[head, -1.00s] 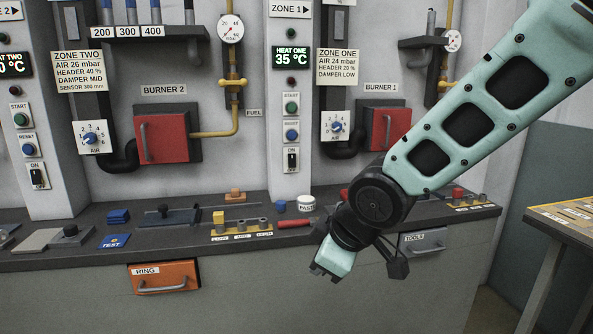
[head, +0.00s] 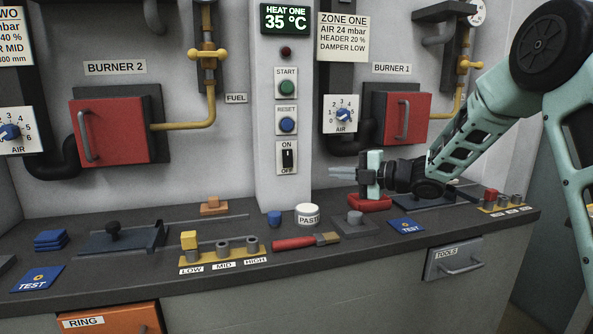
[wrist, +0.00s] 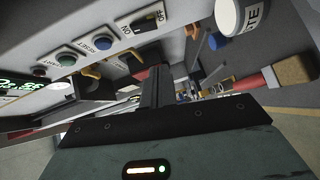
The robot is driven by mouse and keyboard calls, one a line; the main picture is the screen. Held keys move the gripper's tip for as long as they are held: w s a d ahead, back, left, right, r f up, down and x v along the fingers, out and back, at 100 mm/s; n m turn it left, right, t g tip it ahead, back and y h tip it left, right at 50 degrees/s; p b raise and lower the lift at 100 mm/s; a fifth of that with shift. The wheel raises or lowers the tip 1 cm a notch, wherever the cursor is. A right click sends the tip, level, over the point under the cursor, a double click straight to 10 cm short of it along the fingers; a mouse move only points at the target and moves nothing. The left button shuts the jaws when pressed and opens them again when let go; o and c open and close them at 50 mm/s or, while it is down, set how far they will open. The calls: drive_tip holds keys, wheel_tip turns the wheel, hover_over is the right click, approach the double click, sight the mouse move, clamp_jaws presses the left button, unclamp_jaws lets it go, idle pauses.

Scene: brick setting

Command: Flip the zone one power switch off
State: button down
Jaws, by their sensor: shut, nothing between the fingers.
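The zone one power switch (head: 287,158) is a black lever on a white plate marked ON above and OFF below. It sits low on the grey column under the green HEAT ONE 35 °C display (head: 286,19). I cannot tell for sure which way its lever points. It also shows sideways at the top of the wrist view (wrist: 150,22). My gripper (head: 335,174) is shut and empty. It points left, lower than the switch and to its right, apart from it. The dark fingers (wrist: 156,88) show in the middle of the wrist view.
Above the switch are the blue RESET button (head: 287,124) and green START button (head: 287,88). The red burner 1 door (head: 404,118) is at right.

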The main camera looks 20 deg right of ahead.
drive_tip(key=p, duration=0.2)
approach(288, 158)
drive_tip(key=w+a+f, duration=0.2)
drive_tip(key=a+f, duration=0.1)
drive_tip(key=a, duration=0.2)
drive_tip(key=shift+w+d+f, duration=0.2)
drive_tip(key=shift+w, duration=0.6)
